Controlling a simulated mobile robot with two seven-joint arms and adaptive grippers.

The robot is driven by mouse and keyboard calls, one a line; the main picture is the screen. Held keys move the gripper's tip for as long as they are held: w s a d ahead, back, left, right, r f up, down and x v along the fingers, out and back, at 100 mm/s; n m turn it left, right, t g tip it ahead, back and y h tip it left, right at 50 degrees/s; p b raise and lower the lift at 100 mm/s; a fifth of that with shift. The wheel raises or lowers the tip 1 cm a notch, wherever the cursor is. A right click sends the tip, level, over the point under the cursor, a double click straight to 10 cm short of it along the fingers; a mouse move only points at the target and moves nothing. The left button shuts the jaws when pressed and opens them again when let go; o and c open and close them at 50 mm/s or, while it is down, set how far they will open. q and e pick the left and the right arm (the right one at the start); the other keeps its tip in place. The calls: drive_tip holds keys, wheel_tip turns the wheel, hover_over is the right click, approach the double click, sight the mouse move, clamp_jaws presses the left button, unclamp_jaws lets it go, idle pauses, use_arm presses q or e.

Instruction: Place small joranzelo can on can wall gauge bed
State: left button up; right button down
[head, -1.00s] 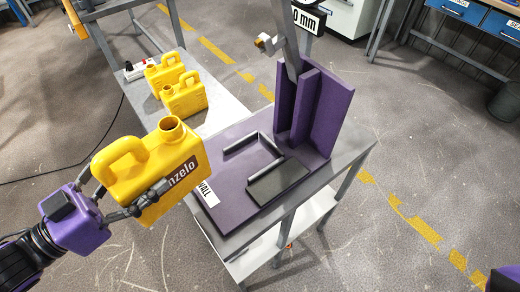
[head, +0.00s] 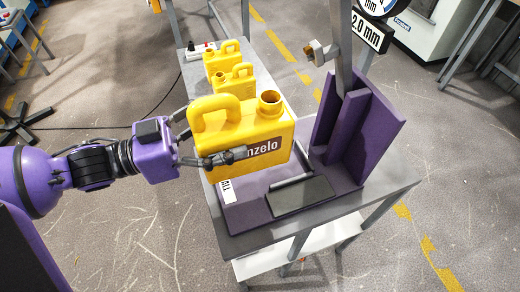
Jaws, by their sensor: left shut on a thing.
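A yellow jerry can (head: 245,130) with a dark label ending in "nzelo" is upright in the head view, its open neck at the top right. My left gripper (head: 214,137) is shut on this can from the left, with one finger across the front face. The can is in front of and above the left part of the purple can wall gauge bed (head: 246,213) and hides part of it. Whether it touches the bed cannot be told. The bed has a dark pad (head: 300,196), a metal rail and a purple upright block (head: 357,130). My right gripper is not in view.
Two more yellow cans (head: 222,62) (head: 235,82) stand on the grey table behind the held can, beside a white power strip (head: 200,50). A grey post (head: 341,50) with a small sensor head rises behind the bed. The dark pad is clear.

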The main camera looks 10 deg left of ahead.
use_arm(q)
drive_tip(key=w+d+f, duration=0.1)
drive_tip(key=f, duration=0.1)
drive_tip(key=w+d+f+b, duration=0.1)
drive_tip(key=w+d+f, duration=0.2)
drive_tip(key=f, duration=0.1)
drive_tip(key=shift+w+d+f, duration=0.2)
drive_tip(key=shift+w+d, duration=0.05)
drive_tip(key=shift+d, duration=0.1)
wheel_tip(320, 180, down, 3)
drive_tip(key=shift+d+f+b, duration=0.1)
drive_tip(key=shift+b, duration=0.3)
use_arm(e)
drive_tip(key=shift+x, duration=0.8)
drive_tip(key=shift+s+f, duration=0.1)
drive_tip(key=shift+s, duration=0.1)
use_arm(q)
drive_tip(key=shift+f, duration=0.15)
drive_tip(key=o, duration=1.4)
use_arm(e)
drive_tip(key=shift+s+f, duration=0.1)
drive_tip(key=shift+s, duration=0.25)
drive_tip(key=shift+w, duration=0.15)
